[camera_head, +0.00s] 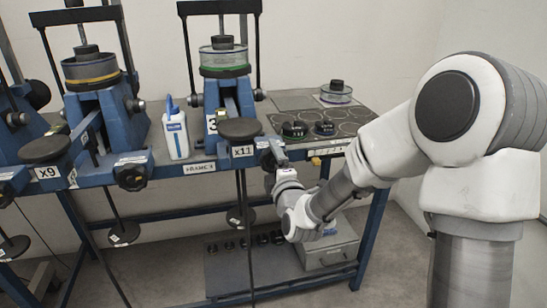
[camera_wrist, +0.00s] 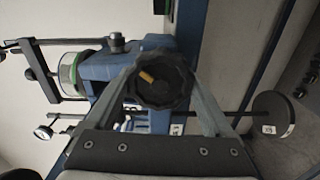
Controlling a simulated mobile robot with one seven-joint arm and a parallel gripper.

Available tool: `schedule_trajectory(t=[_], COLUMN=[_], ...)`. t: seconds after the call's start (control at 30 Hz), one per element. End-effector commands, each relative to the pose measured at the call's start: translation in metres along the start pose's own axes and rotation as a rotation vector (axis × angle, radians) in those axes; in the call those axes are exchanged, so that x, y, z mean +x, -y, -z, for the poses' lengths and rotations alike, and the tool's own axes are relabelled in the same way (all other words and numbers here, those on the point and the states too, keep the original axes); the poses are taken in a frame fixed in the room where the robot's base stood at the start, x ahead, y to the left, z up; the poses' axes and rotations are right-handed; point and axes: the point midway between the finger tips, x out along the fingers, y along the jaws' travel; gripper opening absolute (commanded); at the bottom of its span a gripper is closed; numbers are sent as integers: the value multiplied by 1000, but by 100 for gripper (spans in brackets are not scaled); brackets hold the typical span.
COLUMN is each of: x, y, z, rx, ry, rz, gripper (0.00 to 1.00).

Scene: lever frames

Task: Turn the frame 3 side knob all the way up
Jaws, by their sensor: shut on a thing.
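Frame 3 (camera_head: 212,98) is the blue lever frame at the middle of the bench, with a green-ringed cylinder on top and a "3" label. Its side knob (camera_wrist: 160,79) is black and lobed with a small orange mark, seen face-on in the wrist view. My gripper (camera_wrist: 163,72) is shut on the knob, one finger on each side. In the head view my gripper (camera_head: 271,156) is at the right side of frame 3, next to the x11 label, and hides most of the knob.
A white bottle (camera_head: 175,134) with a blue cap stands left of frame 3. Another frame with a yellow-ringed cylinder (camera_head: 90,69) stands further left. A black plate with circles (camera_head: 345,122) holds pots at right. A hanging weight (camera_wrist: 275,113) shows in the wrist view.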

Motion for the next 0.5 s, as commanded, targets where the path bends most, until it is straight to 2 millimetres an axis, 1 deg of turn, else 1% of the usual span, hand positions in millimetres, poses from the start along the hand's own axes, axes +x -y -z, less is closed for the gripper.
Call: schedule_trajectory(t=[0.03, 0.23, 0.27, 0.3, 0.33, 0.5], x=[2, 2, 2, 2, 2, 1], y=[-1, -1, -3, -4, -4, -2], z=[-5, -6, -6, -6, -6, -4], rx=[46, 254, 259, 255, 254, 252], ry=[12, 12, 13, 13, 12, 8], rz=[-15, -17, -15, -14, -13, -9], gripper=[0, 0, 90, 98, 100, 100])
